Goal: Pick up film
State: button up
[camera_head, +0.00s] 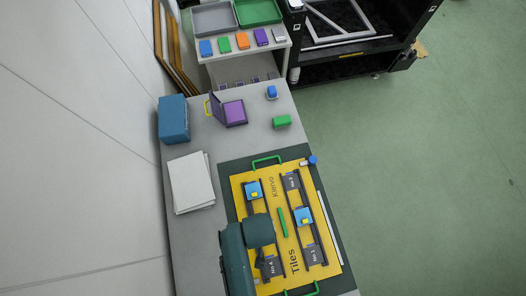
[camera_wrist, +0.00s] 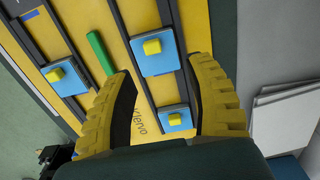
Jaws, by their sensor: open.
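I cannot tell for certain which thing is the film. Blue plates with yellow knobs sit on dark rails on a yellow board (camera_head: 283,262). One blue plate (camera_wrist: 157,64) lies between my open fingertips in the wrist view. A second blue plate (camera_wrist: 177,128) lies nearer the hand, and a third (camera_wrist: 52,84) lies left of the fingers. Two plates show in the head view, at the upper left (camera_head: 251,195) and right (camera_head: 302,225); my arm hides the other. My gripper (camera_wrist: 162,66) is open and empty above the board. Its height above the plate is unclear.
A green bar (camera_head: 282,222) lies mid-board. Green handles (camera_head: 266,159) stand at the board's ends. White sheets (camera_head: 191,183), a blue box (camera_head: 173,119), a purple holder (camera_head: 234,112) and a green block (camera_head: 282,121) share the table (camera_head: 189,238). Open floor lies right.

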notch_tip(320, 180, down, 2)
jog(key=f, duration=0.2)
jog(key=d+f, duration=0.1)
jog(key=f, duration=0.1)
jog(key=shift+s, duration=0.1)
jog(key=shift+a+f, duration=0.1)
jog(key=shift+f, duration=0.3)
jog(key=c, duration=0.8)
